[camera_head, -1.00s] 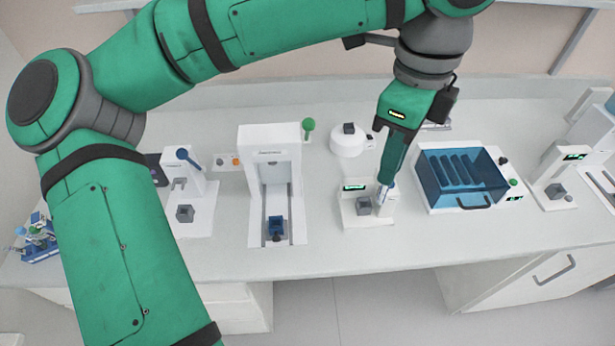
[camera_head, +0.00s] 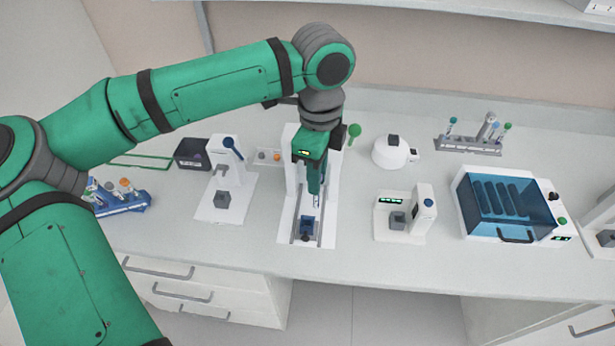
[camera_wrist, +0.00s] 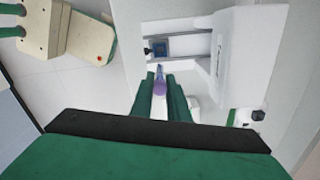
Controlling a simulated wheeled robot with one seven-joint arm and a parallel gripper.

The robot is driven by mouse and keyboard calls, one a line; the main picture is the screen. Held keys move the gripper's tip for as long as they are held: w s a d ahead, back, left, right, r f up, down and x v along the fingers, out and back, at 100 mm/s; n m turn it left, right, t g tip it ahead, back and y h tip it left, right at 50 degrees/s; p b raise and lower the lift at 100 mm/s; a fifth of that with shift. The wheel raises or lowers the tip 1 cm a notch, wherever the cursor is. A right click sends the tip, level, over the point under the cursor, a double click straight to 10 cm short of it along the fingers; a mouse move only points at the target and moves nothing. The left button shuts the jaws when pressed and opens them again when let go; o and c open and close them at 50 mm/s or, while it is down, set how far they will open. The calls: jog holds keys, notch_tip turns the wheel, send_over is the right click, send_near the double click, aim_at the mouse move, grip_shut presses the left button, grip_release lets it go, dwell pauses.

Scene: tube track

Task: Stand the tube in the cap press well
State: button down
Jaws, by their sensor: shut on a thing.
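My gripper (camera_head: 315,190) is shut on the tube (camera_head: 317,201), whose pale, labelled lower part sticks out below the fingers. In the wrist view the tube (camera_wrist: 159,87) shows purple and blue between the green fingers. The white arch-shaped machine (camera_head: 291,205), which looks like the cap press, stands behind and around my gripper. Its dark blue well (camera_head: 306,228) sits between two rails at the front. The well also shows in the wrist view (camera_wrist: 160,47), beyond the fingertips. The tube is above the rails, apart from the well. My arm hides part of the arch.
A white stand with a blue lever (camera_head: 229,143) is left of the arch. A small device with a green display (camera_head: 390,201) is right of it. A blue-lidded box (camera_head: 507,199) is farther right. A tube rack (camera_head: 468,146) stands at the back.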

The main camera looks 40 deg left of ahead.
notch_tip(320, 180, down, 6)
jog(key=a, duration=0.1)
jog(key=shift+s+a, duration=0.4)
jog(key=shift+s, duration=0.05)
dwell(0.3)
jog(key=shift+f, duration=1.55)
dwell(1.6)
jog(key=c, duration=1.6)
grip_release()
notch_tip(320, 180, up, 11)
jog(key=shift+f, duration=0.1)
